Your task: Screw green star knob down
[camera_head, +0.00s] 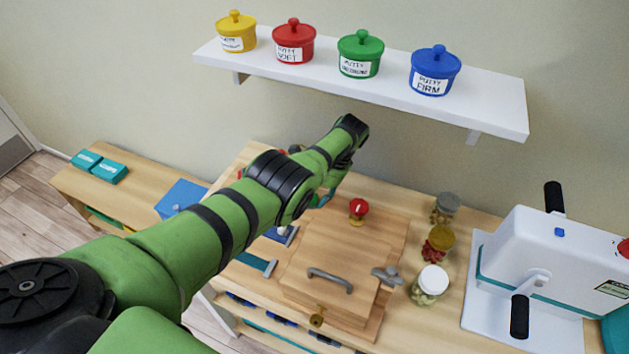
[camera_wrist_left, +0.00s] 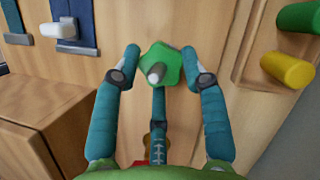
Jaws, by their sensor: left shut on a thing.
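In the left wrist view, the green star knob (camera_wrist_left: 176,60) sits against a wooden panel, with a pale bolt end (camera_wrist_left: 156,73) showing at its middle. My left gripper (camera_wrist_left: 166,62) has its teal fingers shut on the knob, on its left and right sides, with a third finger below. In the head view, my green left arm hides the knob and most of that gripper. My right gripper is in neither view.
Jars (camera_head: 438,243) and a white machine (camera_head: 550,255) stand to the right. A white shelf (camera_head: 490,92) holds several pots.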

